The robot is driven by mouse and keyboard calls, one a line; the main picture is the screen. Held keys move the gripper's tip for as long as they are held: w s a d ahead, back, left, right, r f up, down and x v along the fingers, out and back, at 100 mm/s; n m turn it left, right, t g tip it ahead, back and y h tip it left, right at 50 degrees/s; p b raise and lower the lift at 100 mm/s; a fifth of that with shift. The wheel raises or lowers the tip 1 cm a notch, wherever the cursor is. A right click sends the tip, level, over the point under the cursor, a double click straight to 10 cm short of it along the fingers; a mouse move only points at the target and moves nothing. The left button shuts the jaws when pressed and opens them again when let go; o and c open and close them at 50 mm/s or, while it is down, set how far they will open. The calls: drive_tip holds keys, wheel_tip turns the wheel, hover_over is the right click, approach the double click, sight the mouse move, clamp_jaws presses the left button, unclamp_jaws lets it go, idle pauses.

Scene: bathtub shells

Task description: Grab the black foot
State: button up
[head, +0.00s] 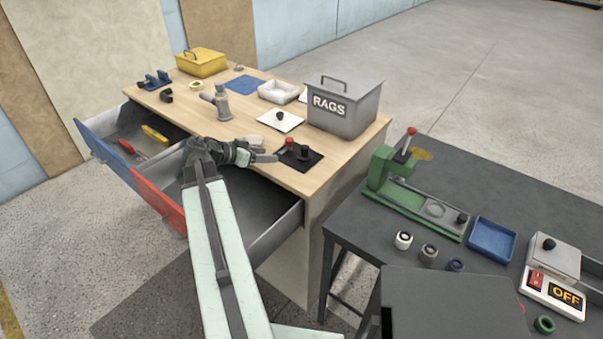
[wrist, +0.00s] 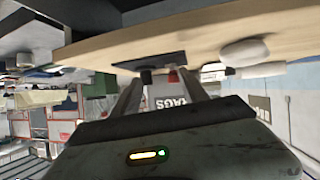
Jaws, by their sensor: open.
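A small black piece (head: 303,153), which looks like the black foot, stands on a black mat (head: 289,165) near the front right of the wooden bench. A red-topped piece (head: 290,143) stands beside it on the mat. My gripper (head: 270,156) is open and empty at the bench's front edge, just left of the mat and apart from the black piece. In the wrist view, which is upside down, the black piece (wrist: 146,76) and the red one (wrist: 172,76) show beyond and between my fingers (wrist: 160,90).
A grey RAGS box (head: 345,105) stands behind the mat. A white plate (head: 273,122) carrying another black piece (head: 281,116) lies nearby. The open drawer (head: 265,215) sits below my arm. A dark table (head: 385,240) with a green press (head: 410,195) is at right.

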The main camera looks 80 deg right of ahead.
drive_tip(key=m+g, duration=0.2)
approach(304, 150)
drive_tip(key=shift+s+d+f+b, duration=0.2)
drive_tip(key=shift+s+d+f, duration=0.15)
drive_tip(key=shift+d+f, duration=0.2)
drive_tip(key=shift+s+d+f+b, duration=0.15)
drive_tip(key=shift+s+d+f, duration=0.25)
drive_tip(key=shift+d+f, duration=0.15)
drive_tip(key=shift+s+d+r+m, duration=0.1)
drive_tip(key=shift+s+r+m, duration=0.1)
drive_tip(key=shift+s+m, duration=0.15)
drive_tip(key=shift+b+x, duration=0.45)
drive_tip(key=shift+x, duration=0.65)
drive_tip(key=shift+w+d+b+x, duration=0.15)
drive_tip(key=shift+b+x, duration=0.3)
drive_tip(key=shift+x, duration=0.9)
drive_tip(key=shift+w+d+b+x, duration=0.15)
drive_tip(key=shift+b+x, duration=0.3)
drive_tip(key=shift+x, duration=0.9)
clamp_jaws()
